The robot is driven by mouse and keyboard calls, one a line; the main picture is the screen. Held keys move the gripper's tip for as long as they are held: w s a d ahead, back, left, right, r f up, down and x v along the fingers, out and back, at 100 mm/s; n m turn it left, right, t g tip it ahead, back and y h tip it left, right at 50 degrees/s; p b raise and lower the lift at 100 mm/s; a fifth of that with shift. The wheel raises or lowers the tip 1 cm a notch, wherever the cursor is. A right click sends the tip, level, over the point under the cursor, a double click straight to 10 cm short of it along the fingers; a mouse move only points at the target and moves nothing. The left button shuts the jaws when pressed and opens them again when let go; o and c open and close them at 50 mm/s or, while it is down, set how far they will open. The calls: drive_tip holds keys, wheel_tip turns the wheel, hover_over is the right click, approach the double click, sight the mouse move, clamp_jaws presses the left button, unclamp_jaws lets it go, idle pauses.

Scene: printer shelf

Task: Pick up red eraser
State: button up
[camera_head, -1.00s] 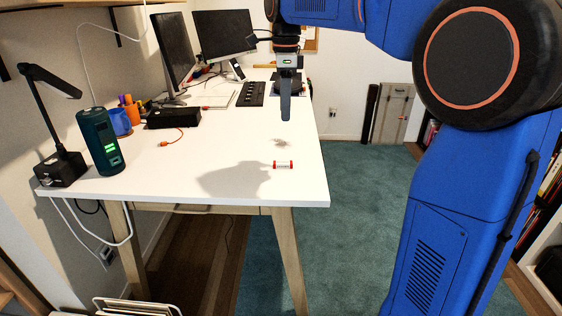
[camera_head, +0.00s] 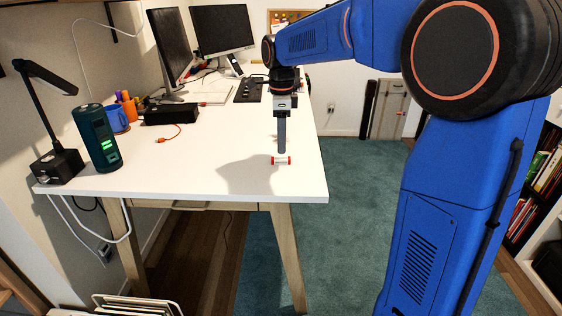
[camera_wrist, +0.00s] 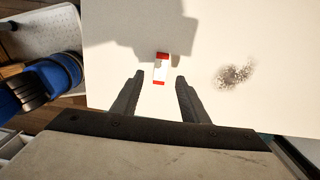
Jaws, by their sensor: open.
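The red eraser (camera_head: 281,160) is a small white block with red ends. It lies on the white desk (camera_head: 225,165) near its front right corner. In the wrist view the eraser (camera_wrist: 161,69) is ahead of the fingertips, roughly centred between them, with its long side running along the finger direction. My gripper (camera_head: 282,150) points down just above the eraser in the head view, and it looks apart from it. In the wrist view my gripper (camera_wrist: 159,75) shows its two dark fingers spread wide with nothing between them.
A dark grey speckled patch (camera_wrist: 235,74) is on the desktop right of the eraser. A teal cylinder with green lights (camera_head: 97,138), a black lamp (camera_head: 52,130), a blue mug (camera_head: 118,119) and a black box (camera_head: 171,114) stand at the left. The desk around the eraser is clear.

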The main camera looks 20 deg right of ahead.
sight(281, 158)
drive_tip(key=shift+f, duration=2.6)
drive_tip(key=shift+c, duration=0.6)
clamp_jaws()
